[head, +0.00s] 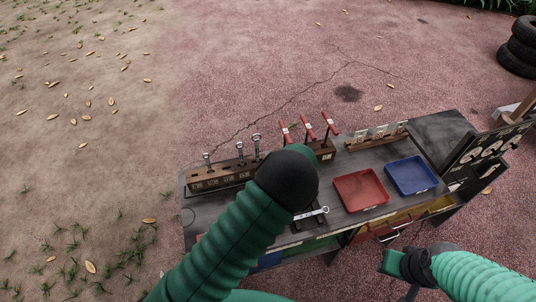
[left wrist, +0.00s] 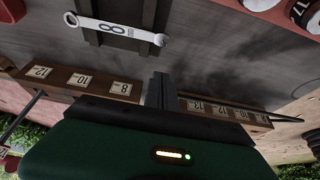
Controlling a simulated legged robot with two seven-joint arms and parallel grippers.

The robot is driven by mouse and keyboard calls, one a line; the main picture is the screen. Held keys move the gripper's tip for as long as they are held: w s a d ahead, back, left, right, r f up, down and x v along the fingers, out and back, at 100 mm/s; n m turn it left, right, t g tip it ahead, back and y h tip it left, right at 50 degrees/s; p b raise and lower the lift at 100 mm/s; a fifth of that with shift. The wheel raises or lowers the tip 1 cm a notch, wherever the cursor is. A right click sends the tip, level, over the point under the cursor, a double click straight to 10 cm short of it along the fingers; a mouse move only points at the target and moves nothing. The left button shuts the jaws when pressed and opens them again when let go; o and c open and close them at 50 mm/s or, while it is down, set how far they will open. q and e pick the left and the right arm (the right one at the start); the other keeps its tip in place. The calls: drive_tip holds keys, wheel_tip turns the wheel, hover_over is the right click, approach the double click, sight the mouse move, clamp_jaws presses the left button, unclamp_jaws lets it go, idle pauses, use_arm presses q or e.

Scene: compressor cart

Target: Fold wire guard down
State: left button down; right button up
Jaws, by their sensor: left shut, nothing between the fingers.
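I see no wire guard in either view. A dark-topped workbench (head: 218,205) crosses the lower middle of the head view. My left arm reaches over it, and its dark wrist hides the left gripper there. In the left wrist view my left gripper (left wrist: 159,88) is shut and empty, above the dark bench top near labelled wooden racks. A silver wrench (left wrist: 118,30) marked 8 lies on a dark holder, apart from the fingers; it also shows in the head view (head: 311,213). My right gripper (head: 402,264) is in front of the bench; its finger opening is unclear.
A wooden rack (head: 220,177) holds upright wrenches. Red-handled tools (head: 308,128) stand behind my left wrist. A red tray (head: 360,190) and a blue tray (head: 411,175) sit on the bench's right. Stacked tires (head: 518,48) stand far right. The ground behind is mostly clear.

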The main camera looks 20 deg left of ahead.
use_arm(q)
drive_tip(key=shift+s+d+f, duration=0.15)
drive_tip(key=shift+s+f, duration=0.05)
drive_tip(key=shift+f, duration=0.45)
drive_tip(key=shift+s+f, duration=0.1)
drive_tip(key=shift+s+d+f, duration=0.1)
drive_tip(key=shift+s, duration=0.05)
